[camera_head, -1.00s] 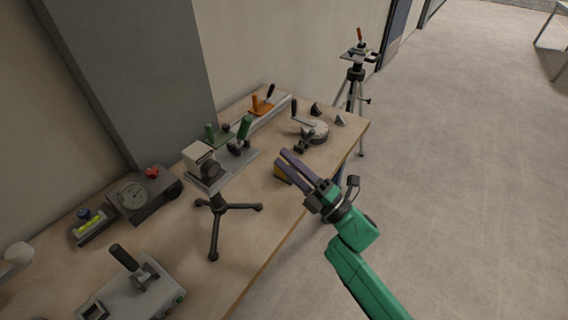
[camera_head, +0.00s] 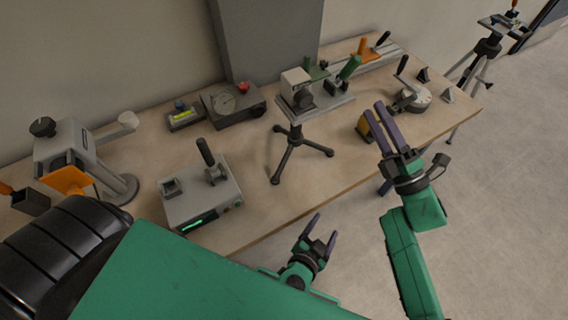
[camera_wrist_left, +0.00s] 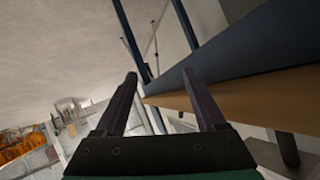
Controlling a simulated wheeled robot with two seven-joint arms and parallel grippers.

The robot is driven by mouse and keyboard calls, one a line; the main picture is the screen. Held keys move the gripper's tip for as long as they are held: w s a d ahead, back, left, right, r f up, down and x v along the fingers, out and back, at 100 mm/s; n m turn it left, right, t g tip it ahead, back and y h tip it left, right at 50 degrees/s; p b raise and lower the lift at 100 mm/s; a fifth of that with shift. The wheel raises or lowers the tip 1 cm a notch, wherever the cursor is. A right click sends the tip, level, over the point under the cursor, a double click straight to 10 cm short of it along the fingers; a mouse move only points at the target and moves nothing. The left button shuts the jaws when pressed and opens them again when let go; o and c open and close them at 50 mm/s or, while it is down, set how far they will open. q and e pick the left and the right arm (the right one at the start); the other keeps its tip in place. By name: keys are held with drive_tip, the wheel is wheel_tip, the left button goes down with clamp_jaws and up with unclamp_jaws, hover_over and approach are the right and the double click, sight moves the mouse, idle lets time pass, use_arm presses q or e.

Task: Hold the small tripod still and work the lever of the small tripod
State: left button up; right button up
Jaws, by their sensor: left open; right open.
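The small tripod (camera_head: 295,137) stands upright on the wooden table, its dark legs spread. My left gripper (camera_head: 321,228) is open and empty, in front of the table's front edge and below right of the tripod. Its open fingers (camera_wrist_left: 165,88) also show in the left wrist view, close to the table edge. My right gripper (camera_head: 373,108) is open and empty, over the table's right part, to the right of the tripod and apart from it.
A green-handled clamp device (camera_head: 345,72) stands close behind the tripod. A grey box with a lever (camera_head: 203,198) is left of it, and a gauge box (camera_head: 232,103) behind left. Bare tabletop (camera_head: 335,180) lies in front.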

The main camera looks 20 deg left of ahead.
use_arm(q)
wheel_tip(320, 180, up, 20)
drive_tip(key=s+d+f+n+t+h, duration=0.1)
drive_tip(key=d+n+t, duration=0.1)
drive_tip(key=n+t, duration=0.4)
drive_tip(key=w+a+f+n+y, duration=0.1)
drive_tip(key=w+a+y, duration=0.2)
drive_tip(key=a, duration=0.5)
drive_tip(key=w+a+y, duration=0.2)
drive_tip(key=w+a, duration=0.1)
drive_tip(key=a, duration=0.5)
drive_tip(key=w+a, duration=0.1)
drive_tip(key=w, duration=1.3)
drive_tip(key=shift+w+a+f, duration=0.15)
drive_tip(key=shift+w+f, duration=0.1)
clamp_jaws()
